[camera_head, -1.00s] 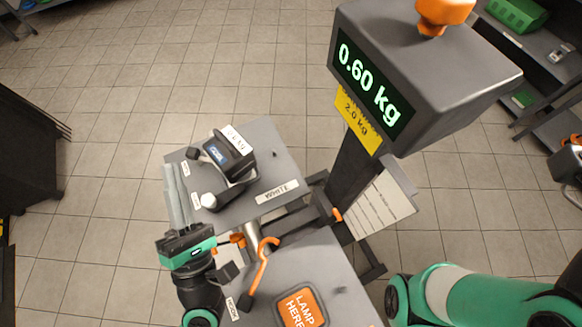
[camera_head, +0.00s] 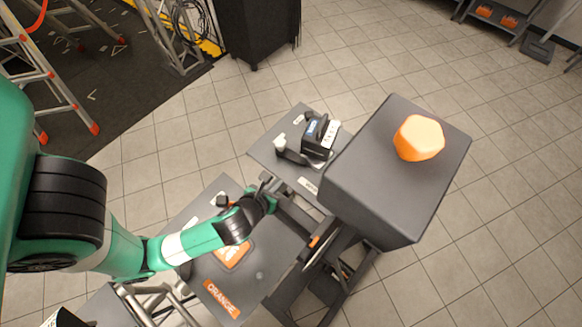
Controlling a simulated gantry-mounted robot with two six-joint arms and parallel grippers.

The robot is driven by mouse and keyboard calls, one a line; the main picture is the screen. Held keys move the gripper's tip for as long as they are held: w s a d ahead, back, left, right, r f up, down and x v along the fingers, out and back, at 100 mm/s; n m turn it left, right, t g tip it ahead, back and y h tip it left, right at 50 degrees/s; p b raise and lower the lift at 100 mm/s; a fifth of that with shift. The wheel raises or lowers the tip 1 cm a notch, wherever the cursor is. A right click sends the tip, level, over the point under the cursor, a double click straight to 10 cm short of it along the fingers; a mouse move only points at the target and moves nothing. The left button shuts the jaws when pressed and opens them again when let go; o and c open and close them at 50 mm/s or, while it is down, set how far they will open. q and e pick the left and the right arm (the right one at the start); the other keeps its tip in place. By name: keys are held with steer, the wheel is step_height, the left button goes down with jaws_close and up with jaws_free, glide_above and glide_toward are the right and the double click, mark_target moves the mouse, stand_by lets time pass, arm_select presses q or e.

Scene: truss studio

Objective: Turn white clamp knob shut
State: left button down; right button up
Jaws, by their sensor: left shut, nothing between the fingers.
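The clamp (camera_head: 320,136) is a dark block with a white label, on the grey far plate (camera_head: 262,150). Its white knob (camera_head: 280,142) shows at the clamp's left side; whether it is tight I cannot tell. My left gripper (camera_head: 265,181) is shut and empty. It is below and left of the clamp, near the plate's front edge, apart from the knob. Its fingers are small and partly hard to make out. My right gripper is not in view.
A tall grey housing (camera_head: 385,185) with an orange knob (camera_head: 418,138) stands right of the clamp. The near plate (camera_head: 195,213) carries an orange square (camera_head: 234,252) and an ORANGE label (camera_head: 222,298). Ladders (camera_head: 45,70) and a black cabinet (camera_head: 257,28) stand behind. Open floor lies right.

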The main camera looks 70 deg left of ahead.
mark_target(290, 173)
arm_select(q)
steer(key=b+x, duration=0.2)
steer(key=x, duration=0.4)
steer(key=shift+f, duration=0.2)
steer(key=w+a, duration=0.2)
steer(key=w, duration=0.1)
steer(key=shift+a+r, duration=0.2)
steer(key=shift+a, duration=0.15)
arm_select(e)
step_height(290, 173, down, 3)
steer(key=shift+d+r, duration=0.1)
